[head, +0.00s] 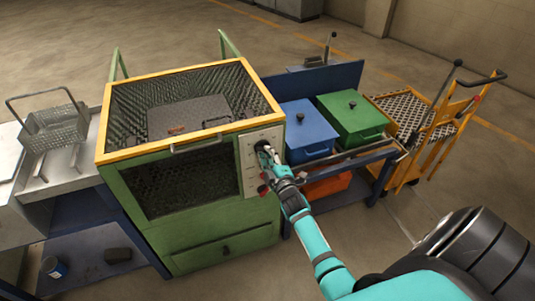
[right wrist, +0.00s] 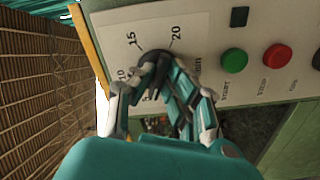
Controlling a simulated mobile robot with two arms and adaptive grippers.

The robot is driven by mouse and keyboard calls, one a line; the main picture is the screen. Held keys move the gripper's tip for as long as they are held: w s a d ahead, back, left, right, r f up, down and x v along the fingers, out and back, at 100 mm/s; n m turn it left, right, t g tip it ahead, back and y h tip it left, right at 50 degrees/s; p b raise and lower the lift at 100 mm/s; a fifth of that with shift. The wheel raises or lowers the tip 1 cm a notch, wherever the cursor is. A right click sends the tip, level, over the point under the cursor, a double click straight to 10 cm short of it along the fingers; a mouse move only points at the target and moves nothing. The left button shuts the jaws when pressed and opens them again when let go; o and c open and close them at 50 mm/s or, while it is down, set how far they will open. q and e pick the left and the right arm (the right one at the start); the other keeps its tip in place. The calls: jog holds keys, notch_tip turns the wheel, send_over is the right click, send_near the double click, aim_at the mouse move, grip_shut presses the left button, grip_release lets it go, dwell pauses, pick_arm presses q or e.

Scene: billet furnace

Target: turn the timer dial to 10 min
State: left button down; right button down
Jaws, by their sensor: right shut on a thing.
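The timer dial (right wrist: 156,66) is a round black knob on the light control panel (right wrist: 205,22) of the green furnace. Printed marks 5, 10, 15 and 20 stand around it in the right wrist view. My right gripper (right wrist: 150,82) is shut on the dial, with fingers on either side of it. The fingers cover part of the knob, and I cannot tell which mark its pointer is at. In the head view my right gripper (head: 264,152) reaches the panel on the front right of the furnace (head: 206,239). My left gripper is not in view.
Below the dial on the panel are a green button (right wrist: 234,61) and a red button (right wrist: 278,57). A blue box (head: 308,132) and a green box (head: 352,118) stand on the bench to the right. A yellow cart (head: 440,128) stands beyond. A wire basket (head: 55,130) is at left.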

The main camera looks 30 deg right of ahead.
jog(key=m, duration=0.4)
jog(key=m+p, duration=0.1)
jog(key=m, duration=0.8)
jog(key=shift+a+f, duration=0.2)
jog(key=shift+f, duration=0.1)
dwell(0.3)
jog(key=c, duration=1.4)
grip_release()
jog(key=shift+o, duration=0.2)
jog(key=v, duration=1.2)
